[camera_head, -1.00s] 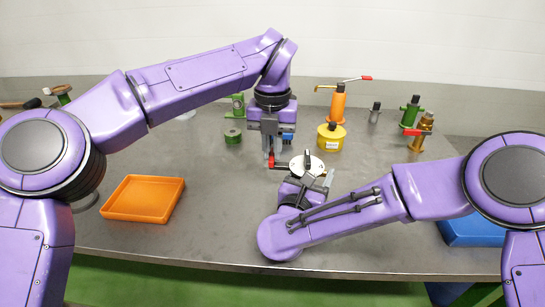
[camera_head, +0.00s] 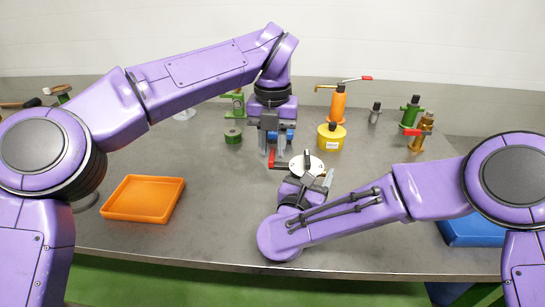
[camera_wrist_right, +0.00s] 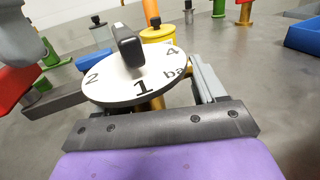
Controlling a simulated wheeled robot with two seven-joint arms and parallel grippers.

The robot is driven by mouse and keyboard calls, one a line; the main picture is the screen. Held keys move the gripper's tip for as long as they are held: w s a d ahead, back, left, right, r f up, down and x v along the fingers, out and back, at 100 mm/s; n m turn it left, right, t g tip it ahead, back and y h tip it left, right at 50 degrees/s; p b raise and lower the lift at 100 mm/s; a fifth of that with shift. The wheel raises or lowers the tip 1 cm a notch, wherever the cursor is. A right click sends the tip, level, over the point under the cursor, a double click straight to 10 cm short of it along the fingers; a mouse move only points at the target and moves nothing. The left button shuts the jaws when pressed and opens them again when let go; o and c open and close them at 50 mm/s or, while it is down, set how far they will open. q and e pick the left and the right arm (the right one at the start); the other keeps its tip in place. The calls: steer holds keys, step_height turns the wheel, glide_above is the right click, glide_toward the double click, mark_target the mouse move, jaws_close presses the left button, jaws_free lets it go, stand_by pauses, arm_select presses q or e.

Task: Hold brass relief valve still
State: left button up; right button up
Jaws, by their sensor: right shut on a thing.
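The brass relief valve shows as a white disc with numbers and a black knob (camera_head: 307,163), with a little brass body below it in the right wrist view (camera_wrist_right: 152,103). My right gripper (camera_head: 309,184) is shut on the valve's body under the disc. The disc hides most of the grip. A dark lever with a red end (camera_head: 283,165) reaches left from beside the disc. My left gripper (camera_head: 273,150) points down, just behind and left of the disc, at the red end. Its fingers look apart. I cannot tell whether they touch the red end.
An orange tray (camera_head: 143,217) lies at the left and a blue bin (camera_head: 475,231) at the right.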

arm_select(q)
steer(key=shift+r, duration=2.55)
steer(key=a+r, duration=0.5)
steer(key=a, duration=0.2)
steer(key=shift+s, duration=0.35)
steer(key=shift+r, duration=0.15)
